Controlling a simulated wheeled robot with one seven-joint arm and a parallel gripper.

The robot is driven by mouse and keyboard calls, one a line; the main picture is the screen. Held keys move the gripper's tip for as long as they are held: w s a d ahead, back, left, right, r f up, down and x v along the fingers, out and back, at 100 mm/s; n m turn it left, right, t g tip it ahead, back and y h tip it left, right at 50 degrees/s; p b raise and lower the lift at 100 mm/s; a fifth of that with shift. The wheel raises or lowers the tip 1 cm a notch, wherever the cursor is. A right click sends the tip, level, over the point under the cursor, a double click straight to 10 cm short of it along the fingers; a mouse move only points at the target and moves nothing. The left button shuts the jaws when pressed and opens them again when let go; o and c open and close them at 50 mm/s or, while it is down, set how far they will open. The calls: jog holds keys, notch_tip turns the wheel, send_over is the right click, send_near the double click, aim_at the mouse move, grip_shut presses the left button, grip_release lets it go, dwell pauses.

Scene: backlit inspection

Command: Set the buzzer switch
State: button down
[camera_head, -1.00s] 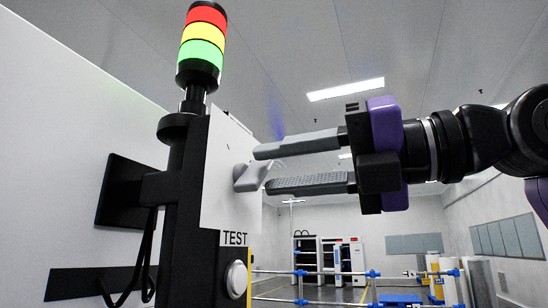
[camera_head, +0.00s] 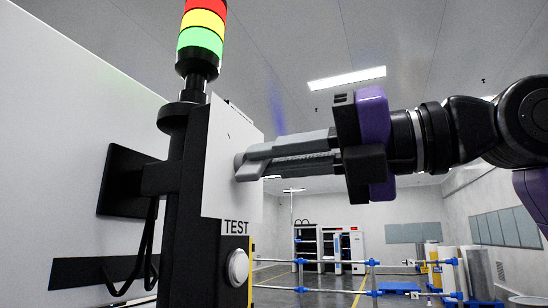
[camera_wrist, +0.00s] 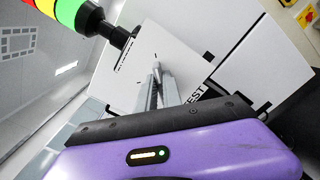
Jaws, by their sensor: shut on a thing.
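The buzzer switch is a small grey knob (camera_head: 240,161) on a white plate (camera_head: 222,150), which is fixed to a dark post. My gripper (camera_head: 256,162) reaches in from the right with its two grey fingers close together, shut on the knob. The fingers hide most of the knob, so its turned position cannot be told. In the wrist view the fingers (camera_wrist: 159,88) meet in front of the white plate (camera_wrist: 143,58).
A stack light (camera_head: 200,38) with red, yellow and green segments tops the post. Below the plate are a TEST label (camera_head: 236,228) and a round white button (camera_head: 238,267). A white panel (camera_head: 70,130) stands at left. Blue-jointed rails (camera_head: 340,290) stand behind.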

jog(key=shift+s+a+n+b, duration=0.15)
jog(key=shift+n+b, duration=0.6)
jog(key=shift+n, duration=2.2)
jog(key=shift+s+d+n+b, duration=0.1)
jog(key=shift+n+b, duration=0.7)
jog(key=shift+n, duration=2.1)
jog(key=shift+s+a+n+b, duration=0.15)
jog(key=shift+n+b, duration=0.6)
jog(key=shift+n, duration=2.2)
jog(key=c, duration=1.5)
grip_release()
jog(key=shift+d, duration=0.1)
jog(key=b+v, duration=0.2)
jog(key=v, duration=0.5)
jog(key=shift+s+d, duration=0.2)
jog(key=shift+d, duration=0.15)
